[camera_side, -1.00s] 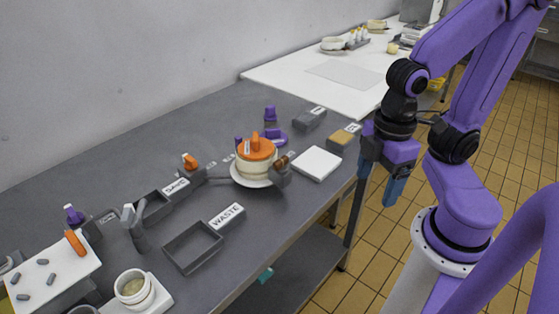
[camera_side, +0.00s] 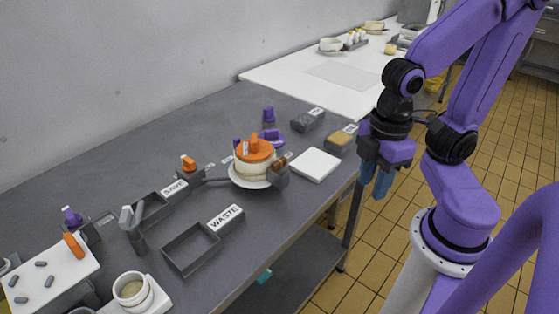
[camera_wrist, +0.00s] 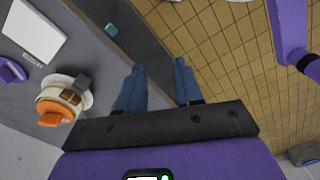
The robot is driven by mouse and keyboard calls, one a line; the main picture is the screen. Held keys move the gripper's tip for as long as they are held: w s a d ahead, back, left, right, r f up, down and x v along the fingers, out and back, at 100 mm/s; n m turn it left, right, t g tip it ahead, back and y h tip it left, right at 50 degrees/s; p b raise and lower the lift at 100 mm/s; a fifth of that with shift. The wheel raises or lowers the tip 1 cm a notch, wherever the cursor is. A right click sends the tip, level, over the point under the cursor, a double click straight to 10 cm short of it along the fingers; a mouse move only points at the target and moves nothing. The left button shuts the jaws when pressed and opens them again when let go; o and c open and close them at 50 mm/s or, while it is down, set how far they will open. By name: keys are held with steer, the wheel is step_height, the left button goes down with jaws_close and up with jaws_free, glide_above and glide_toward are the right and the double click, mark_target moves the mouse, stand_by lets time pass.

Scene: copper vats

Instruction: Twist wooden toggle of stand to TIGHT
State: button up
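A small brown wooden toggle (camera_side: 279,164) sits on top of a grey stand block (camera_side: 278,178), right beside a cream pot with an orange lid (camera_side: 254,150). The toggle's setting is too small to read. In the wrist view the stand block (camera_wrist: 82,81) and brown wood (camera_wrist: 70,97) show at the left, next to the orange lid (camera_wrist: 53,115). My gripper (camera_side: 376,190) hangs past the front edge of the grey table, well to the right of the stand. In the wrist view my gripper (camera_wrist: 158,66) has its two blue fingers apart with nothing between them.
A white plate (camera_side: 255,181) lies under the pot. A white square pad (camera_side: 315,164) lies between the stand and my gripper. Grey labelled blocks (camera_side: 309,120) and a purple part (camera_side: 274,138) stand behind. A WASTE tray (camera_side: 190,248) and SAVE tray (camera_side: 150,210) are at left.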

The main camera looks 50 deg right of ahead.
steer(key=w+a+r+n, duration=0.1)
steer(key=w+r, duration=0.1)
steer(key=w, duration=0.5)
steer(key=w+a+r+n, duration=0.1)
steer(key=w+r+n, duration=0.15)
steer(key=w, duration=0.45)
steer(key=n, duration=0.2)
glide_toward(279, 161)
step_height(279, 161, down, 9)
steer(key=shift+w+a+r, duration=0.1)
steer(key=shift+w+r, duration=0.05)
jaws_close()
